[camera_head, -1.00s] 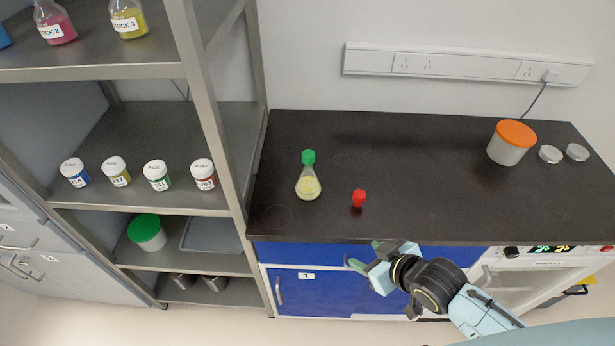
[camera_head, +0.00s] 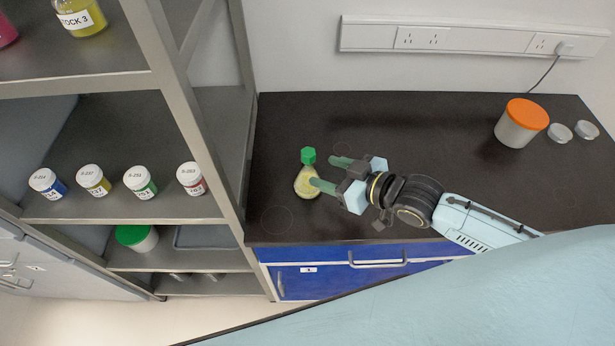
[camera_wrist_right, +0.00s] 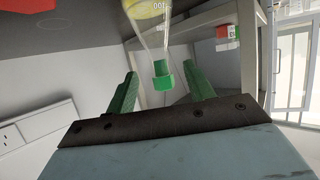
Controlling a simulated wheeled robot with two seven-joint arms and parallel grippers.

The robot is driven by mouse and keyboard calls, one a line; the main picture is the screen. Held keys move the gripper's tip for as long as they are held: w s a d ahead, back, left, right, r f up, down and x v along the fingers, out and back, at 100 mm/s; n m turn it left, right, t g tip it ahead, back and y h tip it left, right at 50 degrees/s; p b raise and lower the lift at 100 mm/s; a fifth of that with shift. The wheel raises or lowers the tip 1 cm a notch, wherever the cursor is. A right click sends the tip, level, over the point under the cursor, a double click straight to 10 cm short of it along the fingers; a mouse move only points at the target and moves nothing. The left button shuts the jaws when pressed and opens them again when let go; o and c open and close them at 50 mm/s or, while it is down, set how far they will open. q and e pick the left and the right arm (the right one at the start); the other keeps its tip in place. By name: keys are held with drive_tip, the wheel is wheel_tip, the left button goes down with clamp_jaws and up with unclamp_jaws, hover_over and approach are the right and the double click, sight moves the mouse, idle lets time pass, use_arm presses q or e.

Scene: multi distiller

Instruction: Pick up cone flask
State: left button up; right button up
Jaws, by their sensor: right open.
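The cone flask (camera_head: 304,186) holds yellow contents and has a green stopper (camera_head: 308,156). It stands upright on the black bench near its left end. My right gripper (camera_head: 325,172) is open and empty just right of the flask, fingers pointing left at it. One fingertip overlaps the flask's side in the head view; contact cannot be told. In the right wrist view, the flask's clear neck (camera_wrist_right: 153,40) and green stopper (camera_wrist_right: 162,75) appear upside down, between and beyond the two green fingers. My left gripper is not in view.
A metal shelf rack (camera_head: 190,120) stands close left of the flask, with several labelled jars. An orange-lidded container (camera_head: 521,123) and two small round lidded items (camera_head: 560,133) sit at the bench's right. The bench's back middle is clear.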

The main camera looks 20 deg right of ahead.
sight(313, 167)
drive_tip(key=x, duration=0.2)
drive_tip(key=shift+w+a+f, duration=0.15)
drive_tip(key=shift+w, duration=0.2)
drive_tip(key=shift+x, duration=0.8)
drive_tip(key=x, duration=0.3)
drive_tip(key=shift+w+a+f, duration=0.15)
drive_tip(key=shift+w+f, duration=0.05)
drive_tip(key=shift+f, duration=0.1)
drive_tip(key=shift+w+a+f, duration=0.1)
drive_tip(key=shift+w+a, duration=0.1)
drive_tip(key=shift+w, duration=0.05)
drive_tip(key=c, duration=1.1)
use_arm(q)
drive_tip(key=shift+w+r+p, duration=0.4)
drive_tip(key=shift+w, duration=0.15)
use_arm(e)
wheel_tip(313, 167, up, 10)
drive_tip(key=shift+r, duration=0.1)
